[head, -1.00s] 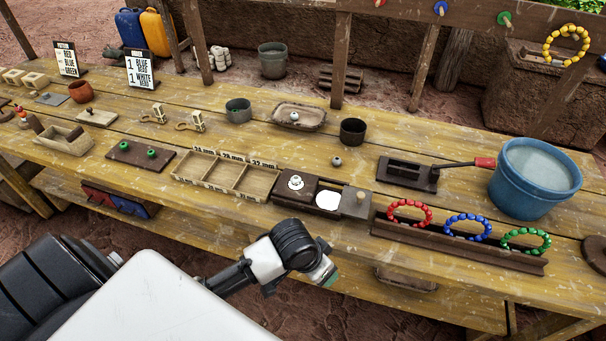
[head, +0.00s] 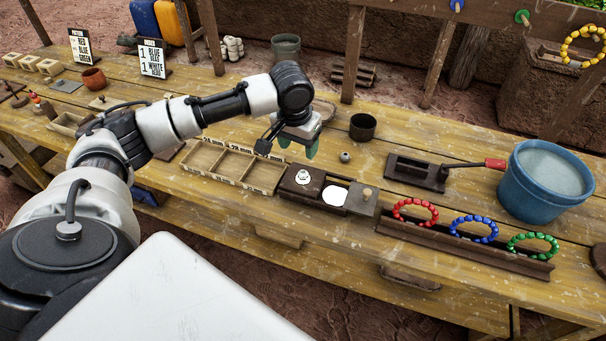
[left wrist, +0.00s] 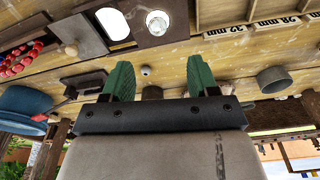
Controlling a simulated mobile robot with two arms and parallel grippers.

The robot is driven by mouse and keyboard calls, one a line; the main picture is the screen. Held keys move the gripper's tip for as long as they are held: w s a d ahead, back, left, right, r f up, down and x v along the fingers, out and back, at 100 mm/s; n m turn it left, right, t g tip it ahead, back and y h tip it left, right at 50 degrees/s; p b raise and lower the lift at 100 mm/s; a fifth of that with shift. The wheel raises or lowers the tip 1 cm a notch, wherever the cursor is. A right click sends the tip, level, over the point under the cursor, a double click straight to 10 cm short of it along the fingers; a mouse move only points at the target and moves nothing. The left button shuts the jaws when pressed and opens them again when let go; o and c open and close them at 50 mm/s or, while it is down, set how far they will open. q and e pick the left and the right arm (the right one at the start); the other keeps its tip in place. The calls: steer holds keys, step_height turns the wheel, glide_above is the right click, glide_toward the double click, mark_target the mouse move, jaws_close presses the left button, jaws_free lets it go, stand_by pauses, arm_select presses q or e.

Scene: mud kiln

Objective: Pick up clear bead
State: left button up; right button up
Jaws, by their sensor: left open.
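A small greyish round bead (head: 345,156) rests on the bare tabletop, right of my left gripper (head: 298,147) in the head view. It also shows in the left wrist view (left wrist: 146,71), in the picture between the fingertips but apart from them. Its clearness is too small to tell. My left gripper has green fingers, is open and empty, and hangs above the table behind the divided wooden box. The shallow tray (head: 325,110) is mostly hidden behind my left wrist. My right gripper is not in view.
A dark box with a white disc (head: 333,194) stands in front of the bead. A dark cup (head: 363,127) is behind it, and a dark block with a red-handled tool (head: 418,172) is to its right. The divided box (head: 232,166) is at left.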

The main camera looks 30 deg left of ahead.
arm_select(q)
glide_above(303, 172)
steer(key=f, duration=0.4)
steer(key=shift+s+a+f, duration=0.15)
steer(key=shift+s+f, duration=0.1)
steer(key=shift+f, duration=0.15)
steer(key=f, duration=0.5)
steer(key=shift+w+f+p, duration=0.2)
steer(key=shift+f+p, duration=0.1)
steer(key=shift+p, duration=0.1)
steer(key=c, duration=1)
steer(key=shift+c, duration=0.2)
steer(key=shift+r, duration=0.1)
